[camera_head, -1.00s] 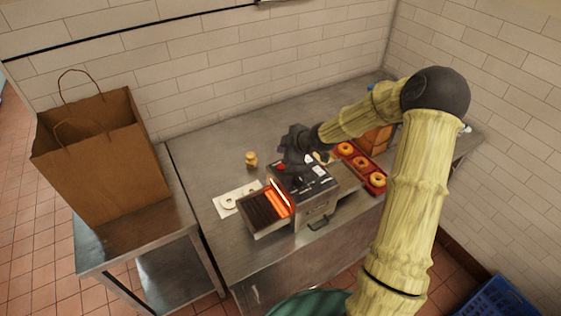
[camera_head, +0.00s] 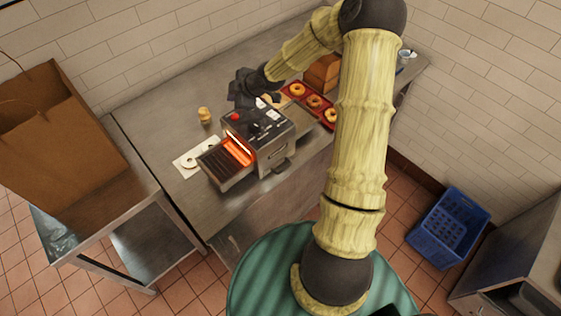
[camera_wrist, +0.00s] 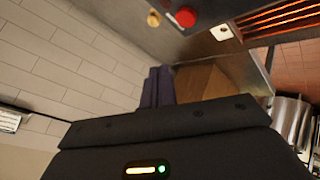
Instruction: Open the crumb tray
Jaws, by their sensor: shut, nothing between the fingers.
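The toaster (camera_head: 262,133) stands on the steel counter, with a glowing slot and a dark ribbed conveyor at its left end. A small dark tab (camera_head: 281,165) sticks out low on its near side; I cannot tell whether it belongs to the crumb tray. My gripper (camera_head: 240,100) is just behind the toaster's top, near the red button (camera_head: 236,117). In the wrist view the fingers (camera_wrist: 158,87) are together and empty, with the toaster's red button (camera_wrist: 186,17) and glowing bars above them. I cannot tell whether the gripper touches the toaster.
A red tray of bagels (camera_head: 327,113) lies right of the toaster. Bagel halves (camera_head: 187,162) on a white sheet lie left, with a small tan object (camera_head: 204,115) behind. A paper bag (camera_head: 70,145) stands on the left table. A blue crate (camera_head: 449,227) is on the floor.

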